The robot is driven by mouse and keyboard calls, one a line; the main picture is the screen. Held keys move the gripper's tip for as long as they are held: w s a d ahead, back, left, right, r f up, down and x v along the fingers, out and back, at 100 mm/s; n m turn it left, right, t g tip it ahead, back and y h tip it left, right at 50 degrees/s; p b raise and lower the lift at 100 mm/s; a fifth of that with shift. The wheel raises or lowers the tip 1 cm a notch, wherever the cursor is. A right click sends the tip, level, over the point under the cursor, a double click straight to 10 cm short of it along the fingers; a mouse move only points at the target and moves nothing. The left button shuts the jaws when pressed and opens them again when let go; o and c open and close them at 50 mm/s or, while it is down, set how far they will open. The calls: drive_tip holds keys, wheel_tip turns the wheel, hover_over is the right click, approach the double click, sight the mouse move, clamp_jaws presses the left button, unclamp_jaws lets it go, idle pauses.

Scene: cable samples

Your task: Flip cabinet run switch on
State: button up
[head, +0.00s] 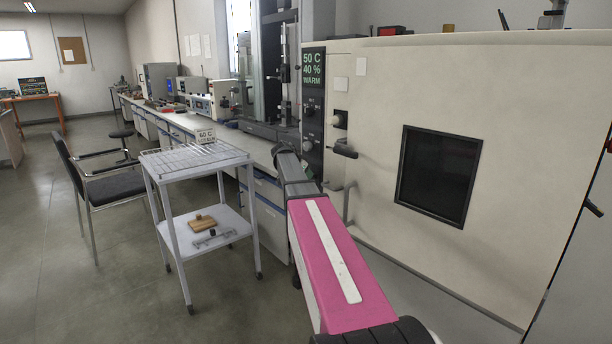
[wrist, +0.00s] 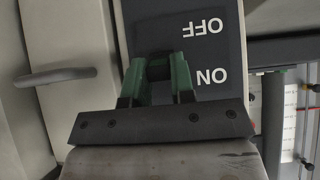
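The cabinet (head: 375,85) is a large cream unit with a dark window. Its narrow dark control panel (head: 313,92) reads 50 C, 40 %, WARM, with small dark controls below. In the wrist view the dark panel (wrist: 215,62) shows OFF and ON upside down, OFF above ON. My gripper (wrist: 160,70) has green fingers close in front of this panel, left of the lettering. The run switch is not clearly visible; the fingers cover that area. A dark shape lies between the fingers, and I cannot tell whether they touch it. In the head view my pink arm reaches toward the panel's lower end.
A cabinet handle (head: 344,150) sticks out right of the panel, and a pale handle (wrist: 55,76) shows in the wrist view. A white wire-top cart (head: 163,160) stands left of my arm. A bench (head: 178,122) and black chair (head: 103,186) are farther left.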

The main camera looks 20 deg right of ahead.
drive_tip(key=shift+d+r+g+y, duration=0.3)
drive_tip(key=shift+r+y, duration=0.2)
drive_tip(key=shift+y, duration=0.5)
clamp_jaws()
drive_tip(key=o, duration=0.9)
unclamp_jaws()
drive_tip(key=shift+c, duration=0.2)
drive_tip(key=shift+a, duration=0.1)
drive_tip(key=v, duration=1)
drive_tip(key=shift+a+r, duration=0.2)
drive_tip(key=shift+r, duration=0.05)
